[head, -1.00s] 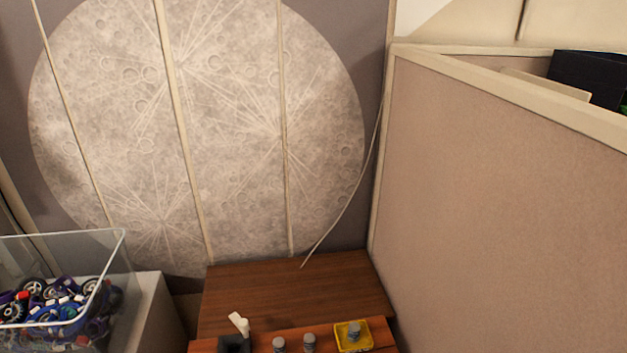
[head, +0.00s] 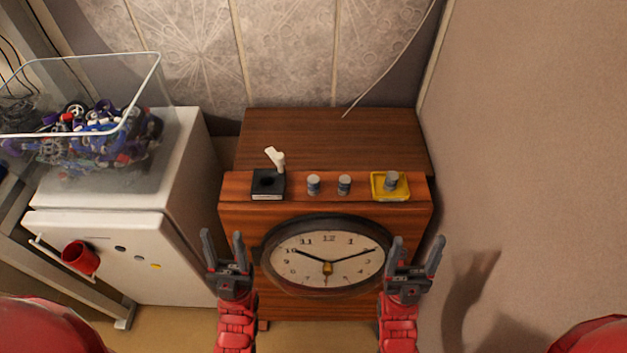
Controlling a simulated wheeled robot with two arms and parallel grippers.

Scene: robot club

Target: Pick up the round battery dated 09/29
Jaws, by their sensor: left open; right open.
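Three small grey round batteries stand along the front ledge of a wooden cabinet in the head view. One battery (head: 313,184) is left of centre, another battery (head: 344,184) is just right of it, and a third battery (head: 391,180) stands on a yellow tray (head: 376,194) at the right. No date can be read on any of them. My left gripper (head: 223,250) is open and empty, below and left of the batteries. My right gripper (head: 417,254) is open and empty, below the yellow tray. Neither touches a battery.
A black square holder (head: 262,192) with a white piece (head: 275,158) stands left on the ledge. A large clock (head: 328,272) fills the cabinet front (head: 330,135). A clear bin (head: 140,90) of parts sits on a white fridge (head: 120,235) with a red cup (head: 80,257). A partition stands at right.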

